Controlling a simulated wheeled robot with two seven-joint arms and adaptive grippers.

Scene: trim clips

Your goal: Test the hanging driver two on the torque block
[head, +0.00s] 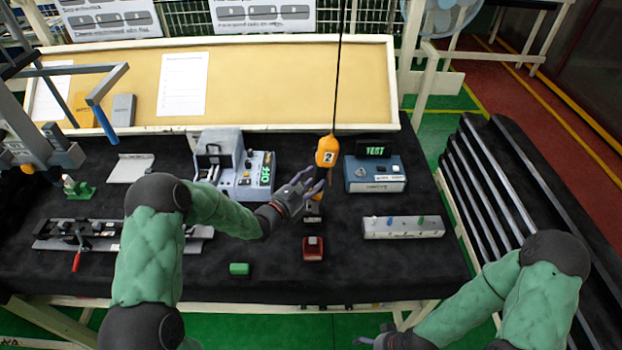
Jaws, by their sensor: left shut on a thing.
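The orange hanging driver two (326,152), marked "2", hangs upright on a black cord above the bench. My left gripper (312,183) is at the driver's lower end and shut on it; the exact contact is hard to make out. The blue-grey box with a lit green "TEST" display (375,174), which looks like the torque block, stands on the bench to the right of the driver, apart from it. My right gripper (375,340) is low at the bottom edge, partly cut off, and its jaws cannot be read.
Behind my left gripper is a grey machine marked "OFF" (245,177). A small orange-and-black item (313,208) and a red box (313,248) stand below the gripper. A grey strip with pegs (403,228) lies right, a green block (239,269) front. Black bench mat (370,275) is clear at front right.

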